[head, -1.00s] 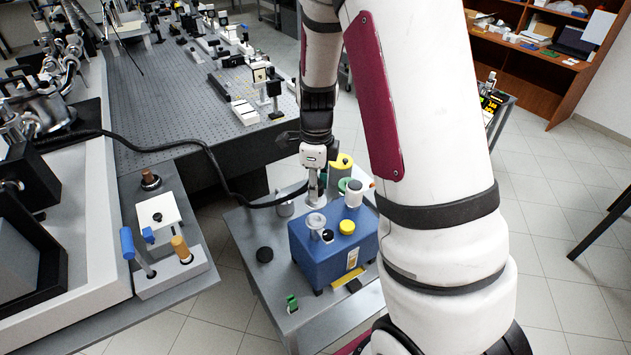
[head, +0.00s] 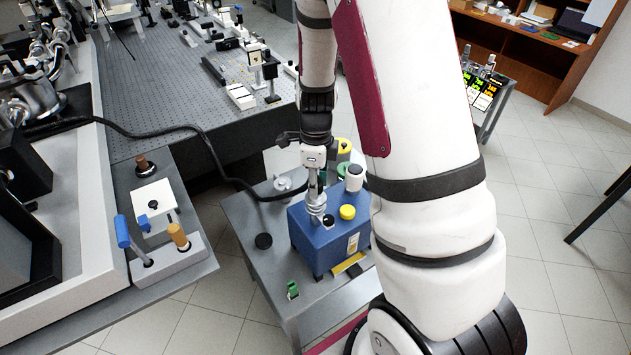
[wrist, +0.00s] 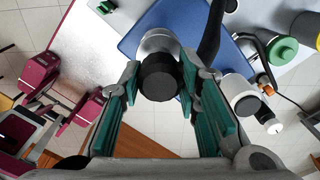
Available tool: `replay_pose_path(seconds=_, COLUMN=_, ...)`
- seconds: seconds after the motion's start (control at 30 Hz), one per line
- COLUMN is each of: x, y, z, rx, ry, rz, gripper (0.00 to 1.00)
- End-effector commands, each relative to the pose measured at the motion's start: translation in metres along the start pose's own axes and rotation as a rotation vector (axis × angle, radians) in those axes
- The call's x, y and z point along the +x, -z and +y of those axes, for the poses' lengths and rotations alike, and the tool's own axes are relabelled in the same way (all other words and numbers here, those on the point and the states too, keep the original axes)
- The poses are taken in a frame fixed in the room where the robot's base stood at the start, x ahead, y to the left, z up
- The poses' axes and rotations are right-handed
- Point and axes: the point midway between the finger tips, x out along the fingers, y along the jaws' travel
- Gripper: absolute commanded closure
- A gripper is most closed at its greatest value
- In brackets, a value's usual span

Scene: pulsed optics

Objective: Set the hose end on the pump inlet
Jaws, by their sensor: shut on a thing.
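The blue pump (head: 318,253) stands on a small grey cart. My gripper (head: 314,178) is above its left part, pointing down, and shut on the hose end (head: 314,197). The silver hose end is upright and lines up over the round metal pump inlet (head: 316,213). I cannot tell whether they touch or a small gap remains. In the wrist view, the black top of the hose end (wrist: 160,78) lies between the green finger pads (wrist: 158,100), with a silver flange (wrist: 157,42) beyond it. The black hose (head: 213,155) runs in from the left bench, partly hidden near my gripper.
A white cylinder (head: 354,177) and a yellow cap (head: 347,212) stand on the pump right of the inlet. A yellow-topped container (head: 343,147) is behind it. A black disc (head: 263,241) and green clip (head: 293,289) lie on the cart (head: 268,270). The left bench is close by.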

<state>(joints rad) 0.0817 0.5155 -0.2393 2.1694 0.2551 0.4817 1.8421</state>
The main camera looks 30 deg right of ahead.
Motion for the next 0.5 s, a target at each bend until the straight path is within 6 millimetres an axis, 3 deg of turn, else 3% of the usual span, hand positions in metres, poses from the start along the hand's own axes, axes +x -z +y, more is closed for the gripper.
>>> replay_pose_path(seconds=0.5, x=0.0053, y=-0.0003, z=-0.0004, rx=0.001, ry=0.0, rz=0.0, gripper=1.0)
